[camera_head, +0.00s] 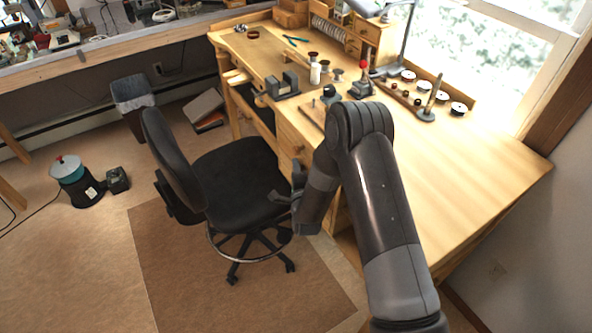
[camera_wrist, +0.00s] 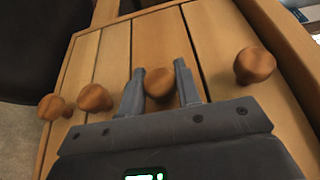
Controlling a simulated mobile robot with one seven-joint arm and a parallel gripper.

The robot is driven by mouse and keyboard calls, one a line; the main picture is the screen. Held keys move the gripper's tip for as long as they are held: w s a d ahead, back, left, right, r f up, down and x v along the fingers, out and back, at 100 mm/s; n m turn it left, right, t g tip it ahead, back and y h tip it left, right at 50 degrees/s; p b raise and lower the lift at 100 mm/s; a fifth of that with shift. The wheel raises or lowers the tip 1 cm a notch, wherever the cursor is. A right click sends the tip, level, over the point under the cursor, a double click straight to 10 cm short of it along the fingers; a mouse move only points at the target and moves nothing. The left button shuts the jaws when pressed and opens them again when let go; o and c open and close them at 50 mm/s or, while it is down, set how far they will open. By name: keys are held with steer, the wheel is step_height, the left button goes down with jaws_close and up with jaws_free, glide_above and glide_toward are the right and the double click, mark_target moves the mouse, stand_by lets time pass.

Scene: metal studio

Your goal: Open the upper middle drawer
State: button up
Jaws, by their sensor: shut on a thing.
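A column of wooden drawers with round wooden knobs fills the wrist view. My gripper (camera_wrist: 159,86) is shut on one knob (camera_wrist: 160,84), with a finger on either side of it. This knob sits on the upper middle drawer (camera_wrist: 165,45), second from the right in the tilted wrist view. I cannot tell from the wrist view whether this drawer stands out from its neighbours. In the head view my gripper (camera_head: 284,198) is at the desk's drawer side, beside the chair seat. My arm hides most of the drawers there.
Another knob (camera_wrist: 254,65) is to the right, and two more (camera_wrist: 95,98) are to the left. A black chair (camera_head: 237,185) stands close to my gripper. The wooden workbench (camera_head: 450,190) carries tools and spools toward its back. A brown mat (camera_head: 180,270) lies on the floor.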

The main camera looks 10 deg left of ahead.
jaws_close()
steer(key=s+a, duration=1.9)
steer(key=s, duration=0.1)
steer(key=shift+a, duration=0.4)
steer(key=o, duration=1.1)
jaws_free()
steer(key=shift+w, duration=0.1)
steer(key=v, duration=1)
steer(key=shift+s+d, duration=0.1)
steer(key=shift+s, duration=0.3)
